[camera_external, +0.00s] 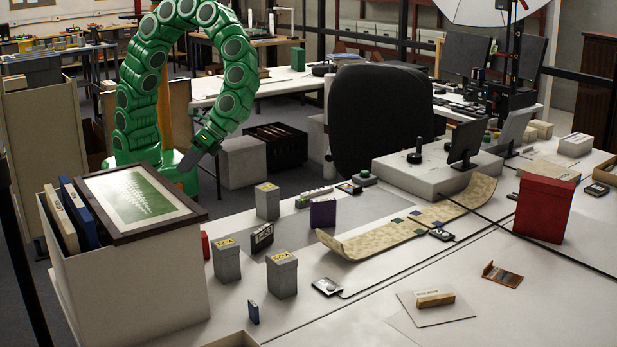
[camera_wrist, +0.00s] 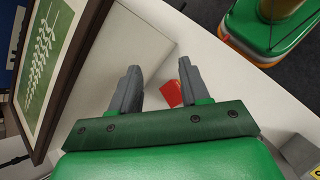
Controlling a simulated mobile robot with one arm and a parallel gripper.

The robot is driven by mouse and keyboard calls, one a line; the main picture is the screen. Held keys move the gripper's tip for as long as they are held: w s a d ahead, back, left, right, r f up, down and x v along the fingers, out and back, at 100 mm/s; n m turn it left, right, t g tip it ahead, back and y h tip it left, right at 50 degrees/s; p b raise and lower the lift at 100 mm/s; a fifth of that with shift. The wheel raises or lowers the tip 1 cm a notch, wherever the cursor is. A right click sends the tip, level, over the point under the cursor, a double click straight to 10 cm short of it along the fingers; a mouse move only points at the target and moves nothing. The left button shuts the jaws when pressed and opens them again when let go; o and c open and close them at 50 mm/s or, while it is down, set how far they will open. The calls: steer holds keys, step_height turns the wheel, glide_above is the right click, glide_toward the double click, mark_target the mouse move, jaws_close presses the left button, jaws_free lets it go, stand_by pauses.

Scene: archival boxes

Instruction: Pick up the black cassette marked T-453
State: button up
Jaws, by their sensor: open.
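The black cassette (camera_external: 262,237) stands on the white table in the external view, with a pale label bearing dark characters facing the camera. It stands among grey boxes with yellow labels. I cannot make it out in the wrist view. My gripper (camera_external: 187,163) is at the end of the green arm, above the table's back left edge, beside the framed picture. It is up and left of the cassette and apart from it. In the wrist view my gripper (camera_wrist: 158,68) has its two grey fingers spread, with nothing held between them.
Grey boxes (camera_external: 282,274), (camera_external: 227,260) and (camera_external: 267,202) stand close around the cassette. A red item (camera_wrist: 172,93) lies below my fingers. A framed picture (camera_external: 190,216) rests on a large pale box (camera_external: 135,290) at left. A purple box (camera_external: 323,212) stands right of the cassette.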

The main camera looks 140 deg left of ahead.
steer(key=w+a+f+n+t+h, duration=0.3)
steer(key=w+a+f+n+h, duration=0.1)
steer(key=w+a+f+n, duration=0.4)
steer(key=n+t, duration=0.4)
steer(key=n, duration=0.1)
glide_toward(266, 226)
steer(key=d, duration=0.3)
steer(key=d+f, duration=0.1)
steer(key=d, duration=0.1)
steer(key=shift+w, duration=0.2)
steer(key=shift+a+f+n+t, duration=0.3)
steer(key=shift+a+f+n, duration=0.1)
steer(key=shift+w+x, duration=0.15)
steer(key=shift+x, duration=1.75)
steer(key=shift+w+x, duration=0.15)
steer(key=shift+x, duration=1.8)
steer(key=shift+a, duration=0.2)
jaws_close()
